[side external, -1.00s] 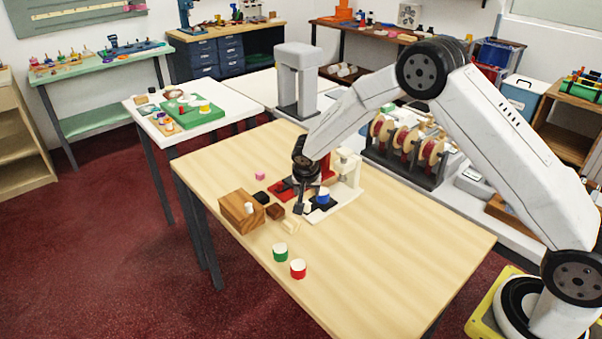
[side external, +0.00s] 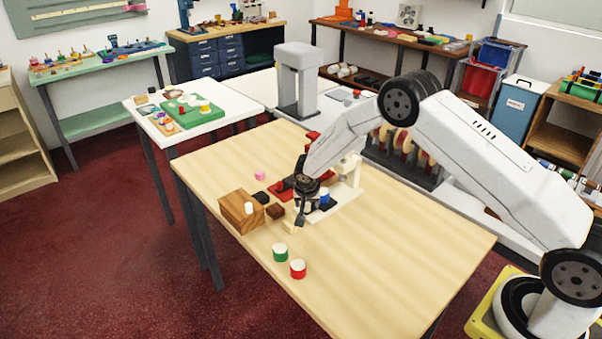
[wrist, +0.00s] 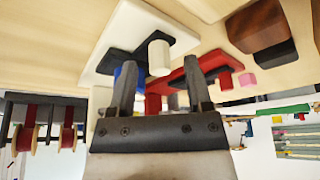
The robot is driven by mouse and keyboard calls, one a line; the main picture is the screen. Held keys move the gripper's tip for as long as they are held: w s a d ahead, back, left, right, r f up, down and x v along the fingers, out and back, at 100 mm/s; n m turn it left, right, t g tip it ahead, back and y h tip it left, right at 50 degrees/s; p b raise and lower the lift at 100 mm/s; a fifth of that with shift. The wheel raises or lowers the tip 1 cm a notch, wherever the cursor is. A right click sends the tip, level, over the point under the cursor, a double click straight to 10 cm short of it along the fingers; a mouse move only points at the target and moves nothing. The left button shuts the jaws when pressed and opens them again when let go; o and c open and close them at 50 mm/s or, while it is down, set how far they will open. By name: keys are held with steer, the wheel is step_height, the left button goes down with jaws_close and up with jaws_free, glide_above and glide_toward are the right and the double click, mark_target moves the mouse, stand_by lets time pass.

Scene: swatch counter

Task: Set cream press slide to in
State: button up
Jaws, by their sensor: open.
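The cream press (side external: 347,194) stands on the table behind my gripper, with a blue cylinder (side external: 324,196) at its dark slide. In the wrist view, the cream press base (wrist: 113,61) carries the dark slide (wrist: 140,52) with a pale knob (wrist: 158,56). My gripper (side external: 299,224) is open and points down by the front of the press. In the wrist view, its two fingers (wrist: 160,66) stand apart, and the knob appears between their tips. I cannot tell whether they touch it. My gripper hides part of the slide in the side view.
A red press (side external: 280,188) is left of the cream one. A wooden block (side external: 236,212), dark pieces (side external: 275,211) and a pink cube (side external: 260,176) lie left. Green (side external: 280,253) and red (side external: 298,269) white-topped cylinders stand in front. The table's right side is clear.

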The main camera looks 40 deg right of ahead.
steer(key=shift+d+f, duration=0.1)
steer(key=shift+f, duration=0.05)
jaws_close()
stand_by(1.4)
